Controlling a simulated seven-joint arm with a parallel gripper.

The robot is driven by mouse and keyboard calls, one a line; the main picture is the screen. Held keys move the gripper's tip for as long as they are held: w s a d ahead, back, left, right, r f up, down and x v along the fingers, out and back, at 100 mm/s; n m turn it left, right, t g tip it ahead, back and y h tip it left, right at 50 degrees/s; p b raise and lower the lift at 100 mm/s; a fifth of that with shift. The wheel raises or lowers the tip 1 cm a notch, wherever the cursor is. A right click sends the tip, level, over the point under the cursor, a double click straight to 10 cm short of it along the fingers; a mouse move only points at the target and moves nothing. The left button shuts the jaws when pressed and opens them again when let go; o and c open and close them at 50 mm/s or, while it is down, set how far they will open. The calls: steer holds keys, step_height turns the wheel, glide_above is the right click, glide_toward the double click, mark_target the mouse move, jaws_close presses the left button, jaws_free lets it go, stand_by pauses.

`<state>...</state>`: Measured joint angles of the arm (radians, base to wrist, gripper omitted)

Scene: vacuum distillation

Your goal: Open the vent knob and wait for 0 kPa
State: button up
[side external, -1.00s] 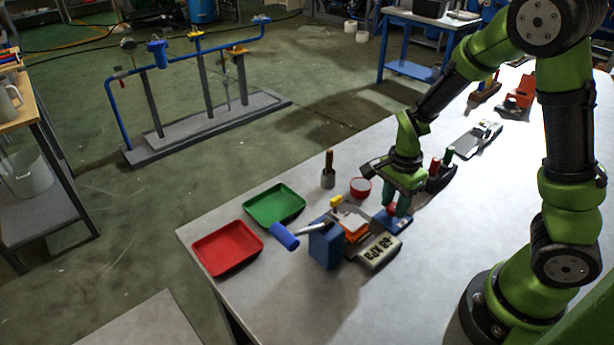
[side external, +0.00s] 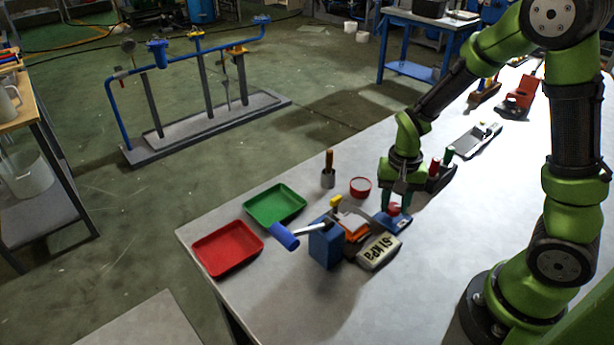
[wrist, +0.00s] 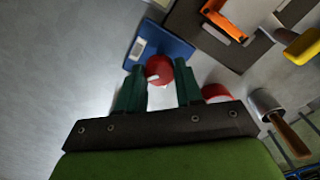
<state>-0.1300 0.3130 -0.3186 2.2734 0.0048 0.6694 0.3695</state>
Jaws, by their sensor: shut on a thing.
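The vent knob is red (wrist: 159,70) and sits on a blue base (wrist: 178,48), which also shows in the side view (side external: 398,224). My gripper (wrist: 160,73) is shut on the knob, with one green finger on each side of it. In the side view my gripper (side external: 394,203) points down at the knob and partly hides it. The pressure display (side external: 379,251) beside the blue base seems to read about -51 kPa; its text is small and tilted.
A blue block with a blue-handled lever (side external: 285,237) stands left of the display. Green (side external: 275,205) and red (side external: 228,249) trays lie further left. A red round dish (side external: 360,187) and a wooden-handled tool in a cup (side external: 328,178) stand behind.

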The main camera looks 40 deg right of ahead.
mark_target(394, 206)
steer(key=n, duration=0.3)
steer(key=shift+n, duration=2.3)
steer(key=o, duration=1)
steer(key=shift+o, duration=0.2)
step_height(394, 206, up, 17)
